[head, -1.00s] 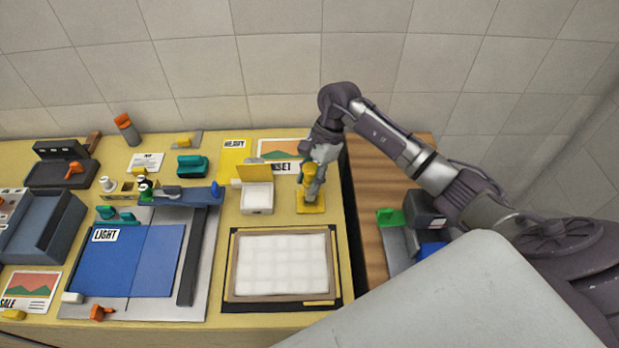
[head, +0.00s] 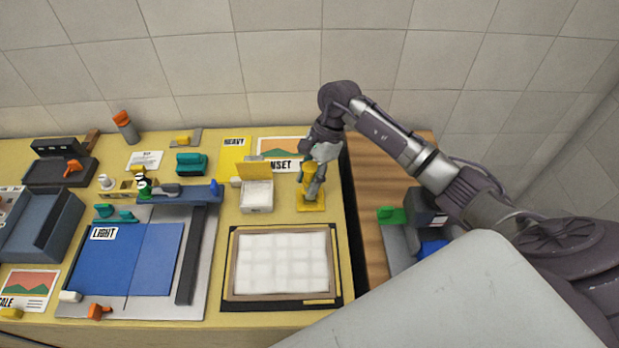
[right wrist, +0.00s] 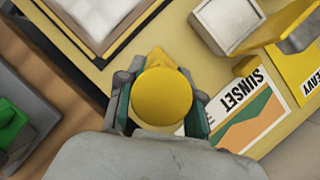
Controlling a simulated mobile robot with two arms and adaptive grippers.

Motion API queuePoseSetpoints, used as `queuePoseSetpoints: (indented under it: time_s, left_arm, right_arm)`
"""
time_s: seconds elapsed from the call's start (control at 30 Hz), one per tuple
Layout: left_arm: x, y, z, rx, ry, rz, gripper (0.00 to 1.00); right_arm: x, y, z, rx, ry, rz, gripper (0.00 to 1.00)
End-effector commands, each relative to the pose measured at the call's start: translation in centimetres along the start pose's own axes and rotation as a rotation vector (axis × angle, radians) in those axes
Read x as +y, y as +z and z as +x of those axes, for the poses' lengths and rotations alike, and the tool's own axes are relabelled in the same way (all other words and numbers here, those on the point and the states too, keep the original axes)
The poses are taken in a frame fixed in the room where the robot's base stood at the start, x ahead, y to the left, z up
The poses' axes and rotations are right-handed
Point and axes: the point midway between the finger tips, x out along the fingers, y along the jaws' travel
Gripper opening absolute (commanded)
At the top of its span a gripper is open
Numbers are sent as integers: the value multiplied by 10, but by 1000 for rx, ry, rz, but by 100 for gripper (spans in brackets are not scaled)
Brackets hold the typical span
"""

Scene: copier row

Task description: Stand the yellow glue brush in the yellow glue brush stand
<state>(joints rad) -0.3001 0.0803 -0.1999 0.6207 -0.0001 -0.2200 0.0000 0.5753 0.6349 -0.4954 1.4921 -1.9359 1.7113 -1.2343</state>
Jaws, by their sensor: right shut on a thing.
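My right gripper (head: 313,182) is shut on the yellow glue brush (head: 307,172), at the right end of the table. In the right wrist view, the brush's round yellow top (right wrist: 162,96) sits between the two fingers and hides most of what lies below. The yellow stand (head: 318,208) has a flat yellow base directly under the gripper; a corner of it (right wrist: 159,57) shows past the brush top in the wrist view. The brush looks about upright over the stand. The fingers hide the lower brush, so I cannot tell how deep it sits. My left gripper is not in view.
A white box with an open yellow lid (head: 257,197) stands just left of the stand. A framed white pad (head: 231,290) lies in front, and a SUNSET poster (head: 283,146) behind. To the right, beyond a dark gap, a wooden surface (head: 368,220) holds a green-handled item (head: 391,215).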

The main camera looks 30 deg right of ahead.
Motion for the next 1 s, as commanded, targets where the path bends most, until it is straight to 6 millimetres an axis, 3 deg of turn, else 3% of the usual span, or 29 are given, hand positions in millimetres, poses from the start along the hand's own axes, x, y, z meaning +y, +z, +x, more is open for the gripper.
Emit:
queuePoseSetpoints:
  time_s: [0.1, 0.13, 0.3, 0.67, 0.77, 1.0]
  left_arm:
    - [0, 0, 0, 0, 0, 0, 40]
    - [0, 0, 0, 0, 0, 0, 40]
    - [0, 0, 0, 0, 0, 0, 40]
    - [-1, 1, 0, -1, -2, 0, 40]
    - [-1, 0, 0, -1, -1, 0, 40]
    - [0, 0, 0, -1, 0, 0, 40]
  right_arm:
    - [0, 0, 0, 0, 0, 0, 0]
    - [0, 0, 0, 0, 0, 0, 39]
    - [0, 0, 1, 1, 0, 1, 65]
    - [0, 0, -4, 1, -1, 1, 65]
    - [-1, -1, -17, 3, -4, 1, 65]
    - [-1, -1, -68, 4, -5, 1, 65]
